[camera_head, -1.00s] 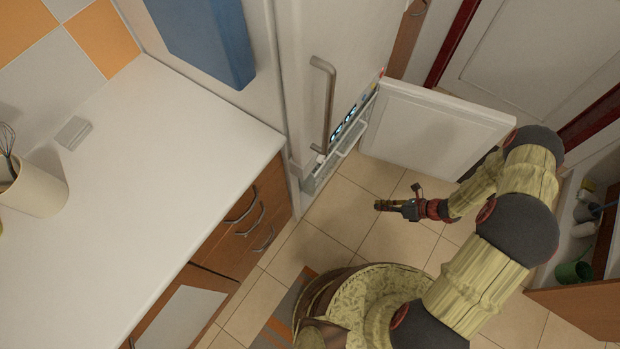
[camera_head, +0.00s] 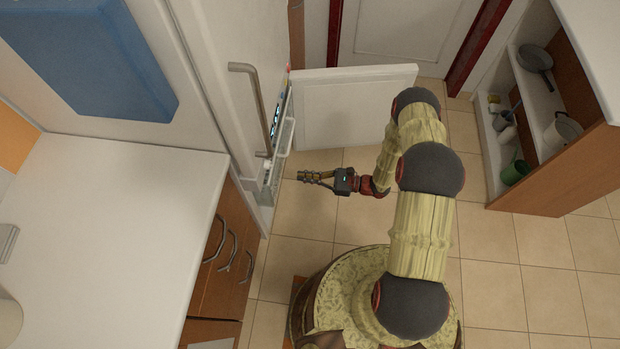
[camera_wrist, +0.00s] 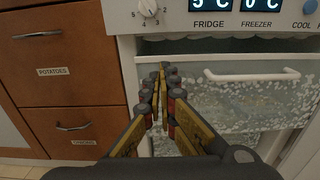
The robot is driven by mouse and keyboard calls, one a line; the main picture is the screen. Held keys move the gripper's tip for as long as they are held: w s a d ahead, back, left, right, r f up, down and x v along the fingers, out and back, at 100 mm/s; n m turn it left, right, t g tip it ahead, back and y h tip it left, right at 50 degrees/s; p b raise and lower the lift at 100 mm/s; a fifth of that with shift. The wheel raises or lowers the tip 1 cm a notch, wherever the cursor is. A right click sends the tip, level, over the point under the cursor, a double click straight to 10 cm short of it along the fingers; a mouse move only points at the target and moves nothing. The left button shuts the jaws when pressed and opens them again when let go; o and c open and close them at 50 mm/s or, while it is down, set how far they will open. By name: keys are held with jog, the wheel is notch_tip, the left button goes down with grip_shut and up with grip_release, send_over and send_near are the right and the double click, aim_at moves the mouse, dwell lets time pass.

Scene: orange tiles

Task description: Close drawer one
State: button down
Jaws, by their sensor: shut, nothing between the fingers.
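A frosted freezer drawer (camera_wrist: 235,110) with a white bar handle (camera_wrist: 252,76) fills the right of the wrist view, below the fridge and freezer displays. In the head view its white handle (camera_head: 287,137) shows just in front of the fridge. It seems to stand out a little; how far is unclear. No number shows on it. My gripper (camera_head: 303,176) is shut and empty, low over the floor before the fridge. In the wrist view my gripper (camera_wrist: 162,72) points at the left part of the frosted drawer, left of the handle; I cannot tell whether it touches.
The white freezer door (camera_head: 350,105) stands open beyond my gripper. Wooden drawers (camera_head: 225,240) under the white counter (camera_head: 100,220) are at the left; one bears a potatoes label (camera_wrist: 57,71). A shelf unit (camera_head: 550,180) stands at right. The tiled floor (camera_head: 500,275) between is clear.

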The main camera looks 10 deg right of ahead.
aim_at(271, 173)
jog(key=b+x, duration=0.2)
jog(key=x, duration=0.7)
